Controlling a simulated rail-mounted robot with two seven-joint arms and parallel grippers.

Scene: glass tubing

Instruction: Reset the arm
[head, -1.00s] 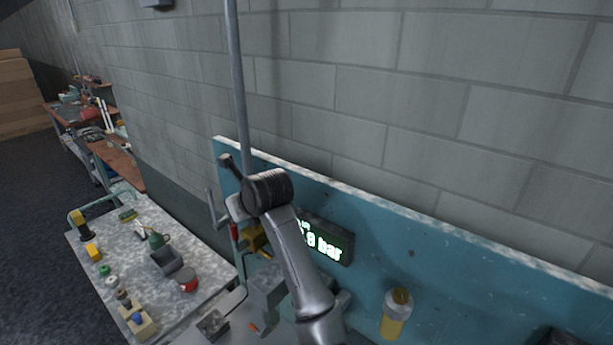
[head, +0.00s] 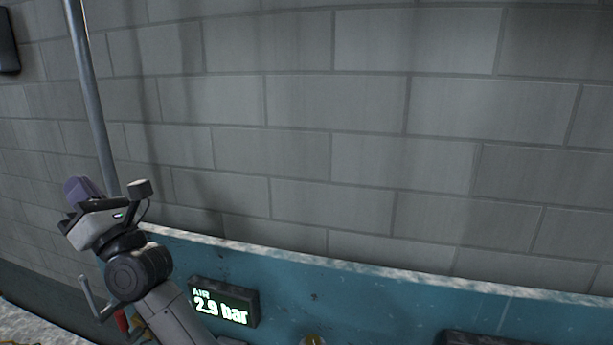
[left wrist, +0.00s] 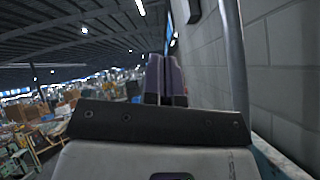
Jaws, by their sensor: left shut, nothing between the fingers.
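My left gripper (head: 82,190) is at the lower left of the head view, raised in front of the block wall near a vertical metal pipe (head: 90,100). Its purple-grey fingers are together and hold nothing. In the left wrist view the two fingers (left wrist: 165,78) stand side by side, touching, beyond the dark gripper body. My right gripper is in neither view.
A teal panel (head: 380,305) runs along the wall's foot. It carries a lit display (head: 224,302) reading "AIR 2.9 bar". A grey lever handle (head: 92,300) is beside my left arm. The left wrist view shows a cluttered hall (left wrist: 40,115) and a wall (left wrist: 275,70) close at right.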

